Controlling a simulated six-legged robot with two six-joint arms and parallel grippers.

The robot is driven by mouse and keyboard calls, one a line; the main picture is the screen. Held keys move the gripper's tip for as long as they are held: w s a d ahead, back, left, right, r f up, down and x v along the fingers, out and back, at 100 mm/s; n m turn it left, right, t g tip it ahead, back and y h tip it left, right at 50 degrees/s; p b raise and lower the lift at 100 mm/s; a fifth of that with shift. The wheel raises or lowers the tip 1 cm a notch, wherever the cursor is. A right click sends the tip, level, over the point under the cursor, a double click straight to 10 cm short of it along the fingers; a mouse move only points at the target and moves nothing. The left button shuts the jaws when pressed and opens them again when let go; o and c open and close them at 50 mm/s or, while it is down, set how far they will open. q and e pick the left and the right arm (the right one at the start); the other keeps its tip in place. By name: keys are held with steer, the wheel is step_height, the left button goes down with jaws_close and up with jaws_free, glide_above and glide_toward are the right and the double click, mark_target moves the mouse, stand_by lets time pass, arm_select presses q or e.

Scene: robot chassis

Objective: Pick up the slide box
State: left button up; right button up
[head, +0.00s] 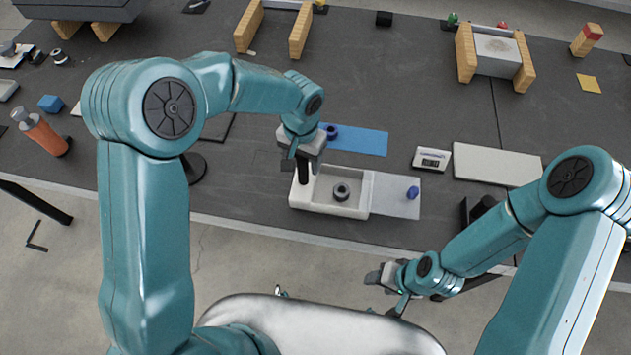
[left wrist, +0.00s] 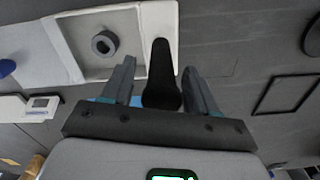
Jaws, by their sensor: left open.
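The slide box, a white open tray (head: 325,209) with a pale flat panel (head: 385,205) at its right, sits near the table's front edge. A dark ring (head: 342,191) lies in the tray, and a small blue cylinder (head: 413,192) stands on the panel. A black upright handle (head: 303,170) is at the tray's left end. My left gripper (head: 303,152) is open above that end. In the left wrist view, the handle (left wrist: 162,65) shows between its spread fingers, apart from both. My right gripper (head: 388,280) is low in front of the table; its jaw gap is unclear.
A blue mat (head: 358,141) with a dark ring lies behind the tray. A small white display device (head: 431,160) and a pale flat slab (head: 495,165) are to the right. An orange bottle (head: 42,133) lies at far left. Wooden stands (head: 466,55) are farther back.

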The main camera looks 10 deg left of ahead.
arm_select(q)
steer(key=shift+s+a+f, duration=0.1)
steer(key=shift+a+f, duration=0.05)
steer(key=shift+f, duration=0.1)
jaws_close()
steer(key=shift+r, duration=0.1)
step_height(320, 180, up, 20)
steer(key=b, duration=0.1)
stand_by(0.4)
